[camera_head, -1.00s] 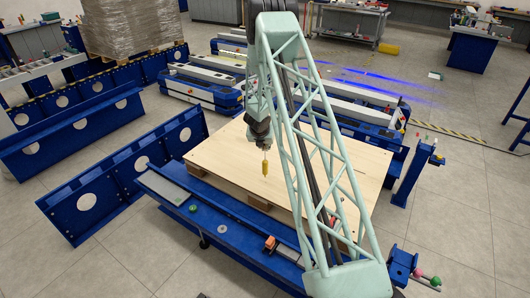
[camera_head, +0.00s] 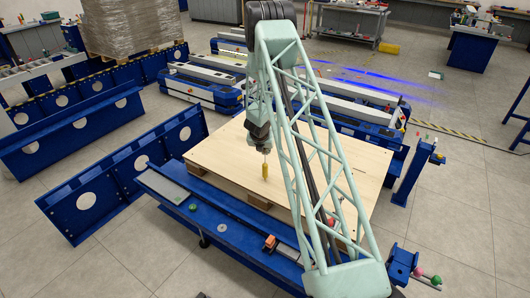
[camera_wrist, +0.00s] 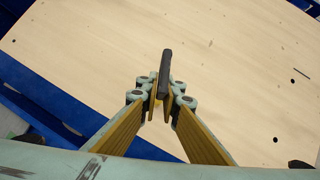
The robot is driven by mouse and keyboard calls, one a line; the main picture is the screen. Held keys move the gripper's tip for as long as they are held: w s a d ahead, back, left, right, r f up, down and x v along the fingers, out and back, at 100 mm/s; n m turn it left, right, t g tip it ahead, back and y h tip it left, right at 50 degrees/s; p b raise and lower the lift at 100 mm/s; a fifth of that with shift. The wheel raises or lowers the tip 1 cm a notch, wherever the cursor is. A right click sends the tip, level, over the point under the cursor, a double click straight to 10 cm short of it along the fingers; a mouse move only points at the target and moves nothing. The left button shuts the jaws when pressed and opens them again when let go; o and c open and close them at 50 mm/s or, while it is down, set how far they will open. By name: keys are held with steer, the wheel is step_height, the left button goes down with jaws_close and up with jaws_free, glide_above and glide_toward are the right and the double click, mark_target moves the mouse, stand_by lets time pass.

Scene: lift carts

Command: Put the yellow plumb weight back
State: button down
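The yellow plumb weight (camera_head: 265,171) hangs upright on a thin line under my gripper (camera_head: 262,147), over the pale wooden board (camera_head: 222,153). I cannot tell whether its lower end touches the board. In the wrist view my gripper (camera_wrist: 163,92) has its fingertips closed around a dark bar-shaped piece (camera_wrist: 166,66), which appears to be the top holder of the weight's line. The yellow body of the weight is hidden or cannot be told apart from the yellow fingers in that view.
The board lies on a blue lift cart. A blue rail (camera_head: 220,222) along its front carries an orange-and-black item (camera_head: 270,243) and a green knob (camera_head: 193,207). Blue side panels (camera_head: 130,178) stand at the left. A blue post (camera_head: 416,172) stands at the right.

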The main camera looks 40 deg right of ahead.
steer(key=shift+f, duration=0.15)
steer(key=c, duration=2.9)
jaws_free()
steer(key=shift+o, duration=0.2)
steer(key=shift+r, duration=0.2)
steer(key=v, duration=1.2)
